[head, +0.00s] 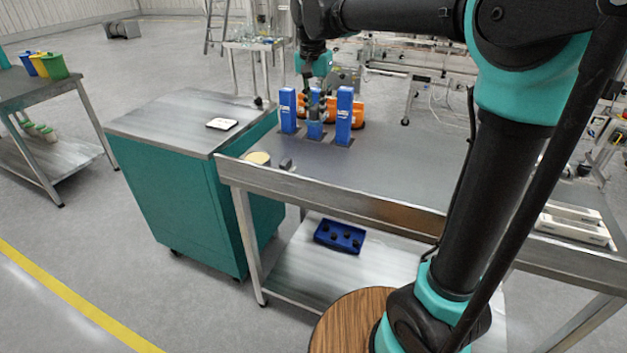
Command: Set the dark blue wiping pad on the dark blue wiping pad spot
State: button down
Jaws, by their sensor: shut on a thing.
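My gripper (316,108) is at the far left part of the grey workbench (400,165), low over its top. It is small and partly merged with the blue shapes around it. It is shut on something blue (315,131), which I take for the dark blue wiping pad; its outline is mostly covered. Tall blue blocks with white marks stand close on both sides, one at left (288,110) and one at right (344,115). Dark patches lie at their feet; I cannot tell which is the dark blue wiping pad spot.
An orange object (360,112) lies just behind the blocks. A round yellowish-topped thing (258,158) and a small dark block (286,163) are at the bench's front left. A teal cabinet (165,185) stands left. The bench's middle is clear. A blue bin (340,236) sits below.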

jog(key=shift+s+a, duration=0.2)
jog(key=shift+s, duration=0.1)
notch_tip(320, 180, down, 20)
jog(key=shift+r, duration=0.2)
jog(key=c, duration=1.4)
grip_release()
jog(key=shift+f, duration=0.1)
jog(key=r, duration=0.4)
jog(key=s+r, duration=0.1)
jog(key=r, duration=0.7)
jog(key=shift+s+a+r, duration=0.1)
jog(key=shift+s+a, duration=0.05)
jog(key=shift+a, duration=0.05)
